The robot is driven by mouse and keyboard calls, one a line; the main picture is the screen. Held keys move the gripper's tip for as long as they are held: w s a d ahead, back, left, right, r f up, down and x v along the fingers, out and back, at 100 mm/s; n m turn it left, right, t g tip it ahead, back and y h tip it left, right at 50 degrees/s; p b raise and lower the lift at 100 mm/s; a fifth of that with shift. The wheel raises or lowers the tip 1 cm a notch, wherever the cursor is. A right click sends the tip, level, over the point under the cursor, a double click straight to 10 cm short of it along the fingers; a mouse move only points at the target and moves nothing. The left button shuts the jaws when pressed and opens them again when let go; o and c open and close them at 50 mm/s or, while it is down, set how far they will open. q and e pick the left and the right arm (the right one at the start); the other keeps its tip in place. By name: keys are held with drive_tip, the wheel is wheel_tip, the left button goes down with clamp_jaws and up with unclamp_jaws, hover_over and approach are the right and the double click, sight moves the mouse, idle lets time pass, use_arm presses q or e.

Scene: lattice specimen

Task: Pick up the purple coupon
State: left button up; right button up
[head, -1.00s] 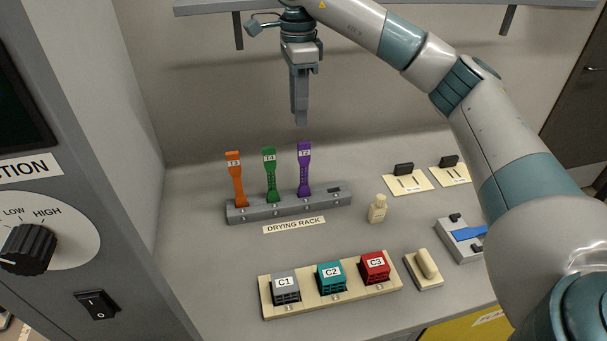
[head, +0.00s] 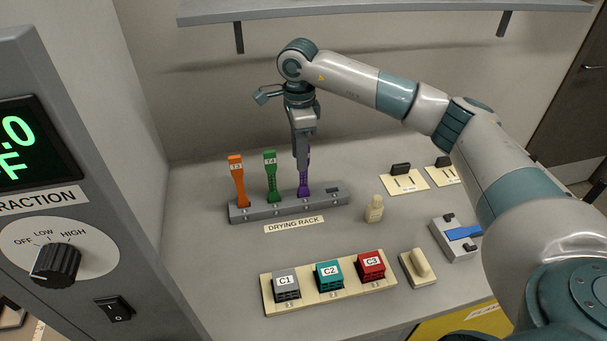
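The purple coupon (head: 304,188) stands upright in the right part of the grey drying rack (head: 328,203). My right gripper (head: 302,163) points straight down over it, and its fingers cover the coupon's upper part and label. The fingers overlap the coupon in the picture, but I cannot tell whether they are closed on it. My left gripper is not in view.
An orange coupon (head: 237,182) and a green coupon (head: 271,177) stand to the left in the same rack. A holder (head: 335,294) with three labelled blocks lies in front. A shelf (head: 380,12) hangs above.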

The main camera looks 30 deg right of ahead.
sight(303, 188)
drive_tip(key=shift+s+d+f+p, duration=0.1)
drive_tip(key=shift+s+f+p, duration=0.05)
drive_tip(key=shift+f+p, duration=0.35)
drive_tip(key=f+p, duration=0.2)
drive_tip(key=f, duration=0.1)
drive_tip(key=shift+s+d+f, duration=0.2)
drive_tip(key=shift+f+p, duration=0.3)
drive_tip(key=shift+f, duration=0.1)
drive_tip(key=shift+c, duration=0.3)
clamp_jaws()
